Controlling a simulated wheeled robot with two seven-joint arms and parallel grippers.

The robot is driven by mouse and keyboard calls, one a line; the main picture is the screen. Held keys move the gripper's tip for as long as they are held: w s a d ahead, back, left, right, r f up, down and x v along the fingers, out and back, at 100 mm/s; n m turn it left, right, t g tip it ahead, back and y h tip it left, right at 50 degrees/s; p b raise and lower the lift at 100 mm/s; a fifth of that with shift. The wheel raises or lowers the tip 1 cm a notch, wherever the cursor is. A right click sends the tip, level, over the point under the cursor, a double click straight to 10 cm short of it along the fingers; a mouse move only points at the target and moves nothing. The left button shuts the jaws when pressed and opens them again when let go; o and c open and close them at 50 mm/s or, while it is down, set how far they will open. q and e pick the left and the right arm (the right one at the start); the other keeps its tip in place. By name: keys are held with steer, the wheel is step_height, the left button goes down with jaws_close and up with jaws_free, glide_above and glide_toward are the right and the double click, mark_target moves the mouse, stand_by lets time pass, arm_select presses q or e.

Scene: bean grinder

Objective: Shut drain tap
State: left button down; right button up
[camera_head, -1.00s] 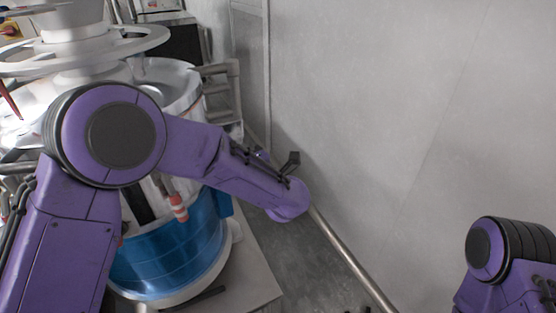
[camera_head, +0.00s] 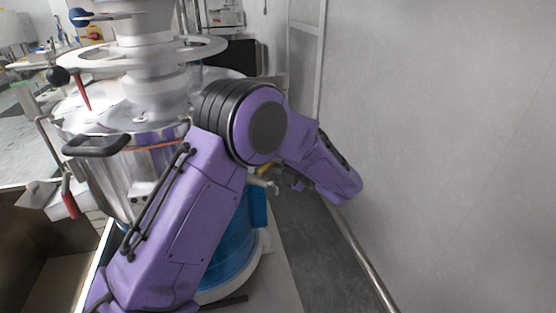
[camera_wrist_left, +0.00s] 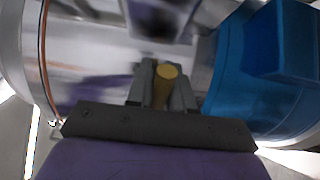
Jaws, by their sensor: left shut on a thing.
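The drain tap shows as a yellow handle (camera_head: 265,169) low on the right side of the steel grinder vessel, partly hidden behind my left arm. In the left wrist view the round yellow handle end (camera_wrist_left: 167,71) stands between the two grey fingers. My left gripper (camera_wrist_left: 163,88) is shut on this handle. In the head view the left gripper (camera_head: 292,182) is small, beside the tap and reaching in from the wall side. How far the tap is turned cannot be told. My right gripper is not in view.
The steel vessel (camera_head: 112,180) stands above a blue base (camera_head: 235,240). A grey wall (camera_head: 440,150) with a pipe (camera_head: 360,258) along its foot bounds the right. A narrow strip of floor (camera_head: 315,230) is free between. A brown open box (camera_head: 50,250) stands lower left.

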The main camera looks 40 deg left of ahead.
arm_select(q)
steer(key=shift+w+a+r, duration=0.1)
steer(key=shift+r, duration=0.05)
steer(key=c, duration=1.1)
jaws_free()
steer(key=shift+a, duration=0.1)
